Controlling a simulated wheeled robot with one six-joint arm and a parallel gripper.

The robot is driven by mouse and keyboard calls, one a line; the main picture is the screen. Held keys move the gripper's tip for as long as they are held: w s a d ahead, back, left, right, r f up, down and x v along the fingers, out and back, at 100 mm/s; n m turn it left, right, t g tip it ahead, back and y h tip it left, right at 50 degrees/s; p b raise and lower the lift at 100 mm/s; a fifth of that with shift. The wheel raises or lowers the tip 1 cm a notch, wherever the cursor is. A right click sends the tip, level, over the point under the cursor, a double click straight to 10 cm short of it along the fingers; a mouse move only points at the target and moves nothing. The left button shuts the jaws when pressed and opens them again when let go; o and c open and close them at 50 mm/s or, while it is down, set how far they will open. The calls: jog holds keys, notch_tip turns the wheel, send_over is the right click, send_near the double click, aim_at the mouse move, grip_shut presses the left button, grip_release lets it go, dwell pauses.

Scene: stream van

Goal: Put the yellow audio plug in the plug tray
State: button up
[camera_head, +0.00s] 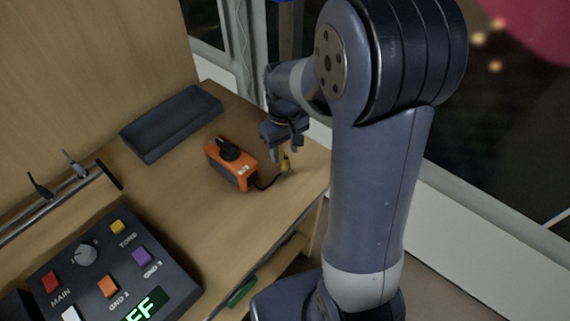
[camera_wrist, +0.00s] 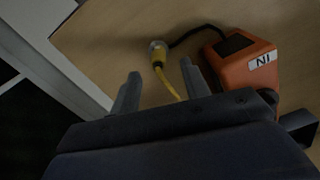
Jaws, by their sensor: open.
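The yellow audio plug (camera_head: 285,163) is at the right part of the wooden desk, at the end of a short black cable from an orange box. In the wrist view the yellow plug (camera_wrist: 158,56) has a pale tip end, and a thin yellow piece runs from it toward the space between my fingers. My gripper (camera_head: 285,152) is just above and beside the plug, pointing down. In the wrist view my gripper (camera_wrist: 160,90) is open, its two fingers apart with the plug beyond them. The dark rectangular tray (camera_head: 172,122) at the back of the desk looks empty.
The orange box (camera_head: 232,165) with a black knob, marked "IN" in the wrist view (camera_wrist: 250,62), sits close to the plug. A control panel (camera_head: 110,265) with coloured buttons and a metal rail (camera_head: 62,200) are at left. Bare desk (camera_head: 190,215) lies between.

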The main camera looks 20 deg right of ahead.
aim_at(286, 158)
jog(key=shift+s+d+f, duration=0.1)
jog(key=shift+s+f, duration=0.05)
jog(key=shift+f, duration=1.35)
jog(key=shift+s+d+f, duration=0.1)
jog(key=shift+s+f, duration=0.05)
jog(key=shift+f, duration=1.35)
jog(key=shift+c, duration=0.5)
grip_shut()
jog(key=shift+r, duration=0.1)
